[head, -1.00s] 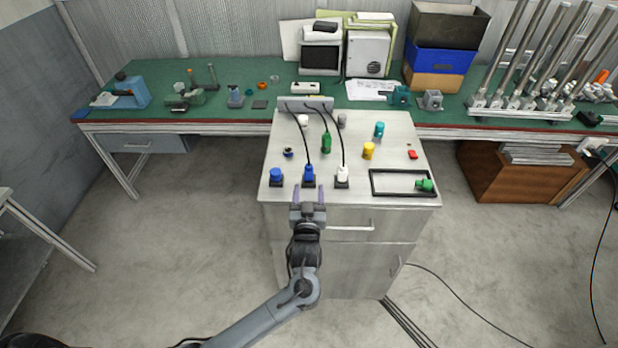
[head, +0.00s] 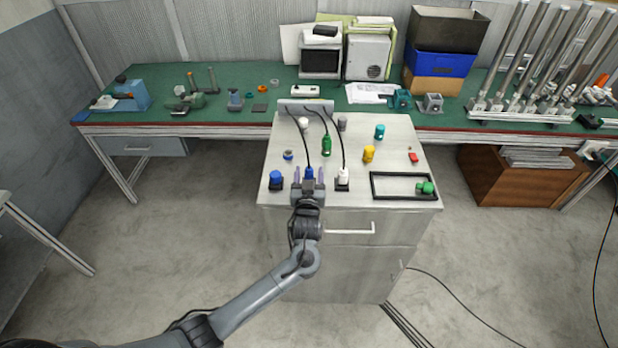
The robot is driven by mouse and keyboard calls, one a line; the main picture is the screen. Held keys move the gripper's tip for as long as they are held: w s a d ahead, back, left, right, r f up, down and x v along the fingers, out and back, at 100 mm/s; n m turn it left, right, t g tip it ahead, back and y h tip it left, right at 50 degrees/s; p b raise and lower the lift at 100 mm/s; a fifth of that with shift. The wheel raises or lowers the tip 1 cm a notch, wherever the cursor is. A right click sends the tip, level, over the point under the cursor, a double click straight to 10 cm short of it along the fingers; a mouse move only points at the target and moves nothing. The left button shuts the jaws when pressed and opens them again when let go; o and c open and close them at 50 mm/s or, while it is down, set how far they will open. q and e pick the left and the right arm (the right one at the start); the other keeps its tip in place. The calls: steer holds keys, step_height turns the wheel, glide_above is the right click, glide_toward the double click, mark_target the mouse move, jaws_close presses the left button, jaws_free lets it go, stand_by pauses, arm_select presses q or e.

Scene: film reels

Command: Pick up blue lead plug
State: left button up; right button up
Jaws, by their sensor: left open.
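The blue lead plug (head: 309,172) is at the end of a black cable, near the front edge of the grey cabinet top. Its lower part and the dark base under it are hidden by my gripper. My left gripper (head: 309,176) is open, with one finger on each side of the blue plug. I cannot tell whether the fingers touch it. A white lead plug (head: 343,174) on a second black cable stands upright to the right on a dark base. Both cables run back to a grey block (head: 305,104). My right gripper is not in view.
A blue knob-like piece (head: 275,177) stands close on the left. A green cylinder (head: 326,146), a yellow piece (head: 368,154) and a teal cylinder (head: 380,131) stand farther back. A black frame (head: 404,173) with a green piece (head: 425,188) lies at the right.

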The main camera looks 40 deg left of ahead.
arm_select(q)
steer(key=c, duration=1.1)
steer(key=shift+o, duration=0.2)
steer(key=shift+r, duration=0.1)
